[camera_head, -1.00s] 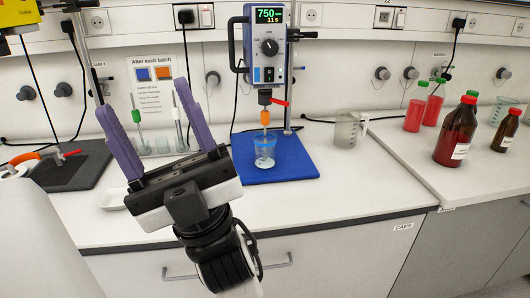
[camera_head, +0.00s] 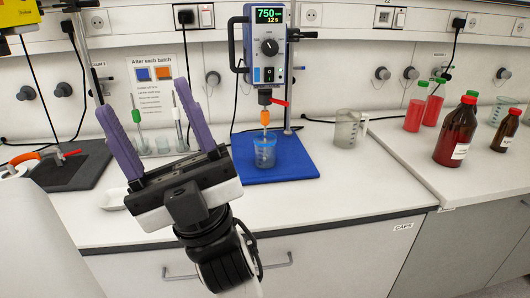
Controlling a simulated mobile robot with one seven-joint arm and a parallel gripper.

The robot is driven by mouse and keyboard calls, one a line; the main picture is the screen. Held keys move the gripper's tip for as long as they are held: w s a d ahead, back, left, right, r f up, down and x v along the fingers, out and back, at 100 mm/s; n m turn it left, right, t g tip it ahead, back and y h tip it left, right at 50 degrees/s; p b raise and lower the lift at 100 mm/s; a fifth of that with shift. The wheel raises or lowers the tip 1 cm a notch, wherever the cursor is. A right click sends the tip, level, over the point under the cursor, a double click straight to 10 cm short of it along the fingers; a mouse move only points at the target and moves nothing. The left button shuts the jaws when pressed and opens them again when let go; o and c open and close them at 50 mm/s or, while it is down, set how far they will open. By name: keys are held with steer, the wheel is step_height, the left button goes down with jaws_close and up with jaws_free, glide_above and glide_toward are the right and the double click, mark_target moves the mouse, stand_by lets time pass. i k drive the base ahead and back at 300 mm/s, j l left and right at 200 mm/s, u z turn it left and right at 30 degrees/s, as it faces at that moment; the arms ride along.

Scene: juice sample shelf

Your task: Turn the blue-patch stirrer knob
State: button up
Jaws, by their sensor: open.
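The stirrer (camera_head: 249,62) with a lit display (camera_head: 269,15) reading 750 hangs on a stand at the upper middle. Its round black knob (camera_head: 270,47) sits on the front panel, with a black switch (camera_head: 270,74) and a small blue patch (camera_head: 256,74) below. Its shaft, with an orange part, reaches into a beaker (camera_head: 264,153) on a blue mat (camera_head: 295,165). My gripper (camera_head: 152,115) is open and empty, its purple fingers pointing up, left of and nearer than the stirrer. It touches nothing that I can see.
A grey jug (camera_head: 347,130) stands right of the mat. Red and brown bottles (camera_head: 456,135) stand on the right bench. A dark mat (camera_head: 80,172) and a yellow device (camera_head: 18,14) are at left. Spare stirring rods stand behind my gripper.

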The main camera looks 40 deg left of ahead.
mark_target(270, 47)
steer(key=u, duration=1.25)
